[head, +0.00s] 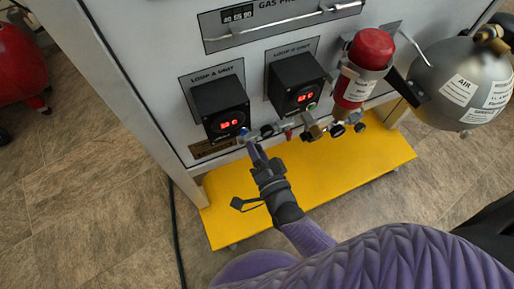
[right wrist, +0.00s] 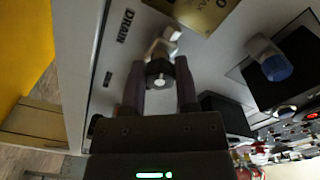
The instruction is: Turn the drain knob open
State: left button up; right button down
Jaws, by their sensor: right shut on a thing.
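My right gripper (head: 253,150) reaches up to the lower left of the panel, under the Loop A unit (head: 221,108). In the right wrist view its two fingers (right wrist: 160,82) are shut on the drain knob (right wrist: 159,70), a small dark knob with a pale centre, one finger on each side. The word DRAIN (right wrist: 125,26) is printed on the panel to the left of the knob. In the head view the gripper hides the drain knob. My left gripper is not in view.
A blue knob (right wrist: 275,66) is right of my fingers in the wrist view. The Loop B unit (head: 295,84), a red cylinder (head: 365,67) and a grey air tank (head: 461,82) are further right. A yellow base plate (head: 345,165) lies below.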

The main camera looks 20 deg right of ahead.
jog(key=n, duration=0.5)
jog(key=shift+n+p, duration=0.3)
jog(key=shift+p, duration=0.05)
jog(key=n, duration=0.2)
jog(key=shift+n, duration=0.4)
jog(key=n, duration=0.3)
jog(key=shift+n, duration=0.9)
jog(key=shift+f+n, duration=0.1)
jog(key=shift+n, duration=0.2)
